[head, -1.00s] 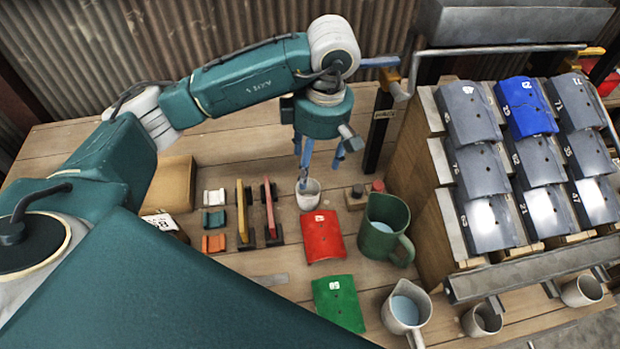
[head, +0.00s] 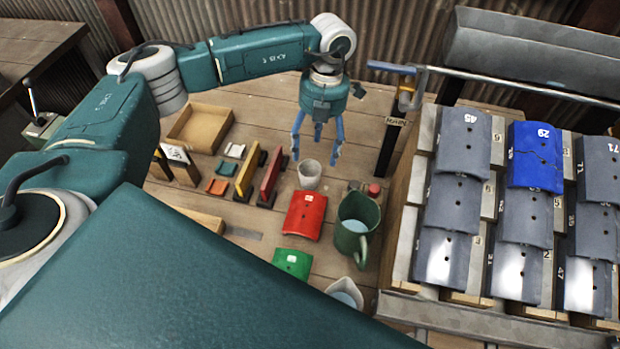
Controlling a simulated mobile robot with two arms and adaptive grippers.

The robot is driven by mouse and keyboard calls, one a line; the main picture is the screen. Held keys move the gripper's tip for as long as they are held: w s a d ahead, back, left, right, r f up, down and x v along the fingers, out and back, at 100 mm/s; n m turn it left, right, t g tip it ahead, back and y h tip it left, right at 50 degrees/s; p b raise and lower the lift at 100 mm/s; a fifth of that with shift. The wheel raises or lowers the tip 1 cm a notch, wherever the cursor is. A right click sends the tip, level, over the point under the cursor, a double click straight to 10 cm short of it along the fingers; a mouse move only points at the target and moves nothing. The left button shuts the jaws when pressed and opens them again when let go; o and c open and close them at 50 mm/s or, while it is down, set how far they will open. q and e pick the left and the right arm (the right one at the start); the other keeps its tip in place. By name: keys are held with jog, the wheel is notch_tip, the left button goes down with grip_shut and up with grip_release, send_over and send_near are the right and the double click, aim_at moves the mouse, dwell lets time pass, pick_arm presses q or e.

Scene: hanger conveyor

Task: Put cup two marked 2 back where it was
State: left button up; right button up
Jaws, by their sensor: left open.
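A small whitish cup (head: 309,175) stands upright on the wooden table, just behind the red tile. No number can be read on it, so I cannot tell whether it is cup two. My left gripper (head: 316,157) is open, with its blue fingers spread and pointing down. It is empty and appears just above and behind the cup, apart from it. My right gripper is not in view.
A green jug (head: 355,225) and a paler jug (head: 345,292) stand right of the red tile (head: 304,215) and green tile (head: 292,262). A rack of numbered grey tiles and one blue tile (head: 535,155) fills the right. An open wooden tray (head: 200,128) lies back left.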

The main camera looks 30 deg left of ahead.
aim_at(313, 162)
pick_arm(q)
jog(key=f, duration=0.1)
jog(key=f+b, duration=0.1)
jog(key=f, duration=0.1)
jog(key=f+b, duration=0.1)
jog(key=shift+s+a+f, duration=0.25)
jog(key=shift+s, duration=0.1)
jog(key=shift+s+d+f, duration=0.1)
jog(key=shift+f, duration=0.35)
jog(key=f+b, duration=0.2)
jog(key=f, duration=0.1)
jog(key=f+b, duration=0.1)
jog(key=shift+s+a+f, duration=0.15)
jog(key=shift+s+a, duration=0.05)
jog(key=shift+s, duration=0.2)
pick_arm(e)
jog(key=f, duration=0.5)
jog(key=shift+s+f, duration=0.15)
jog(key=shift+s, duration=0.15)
pick_arm(q)
jog(key=c, duration=1.4)
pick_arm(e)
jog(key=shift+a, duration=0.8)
pick_arm(q)
jog(key=shift+c, duration=0.2)
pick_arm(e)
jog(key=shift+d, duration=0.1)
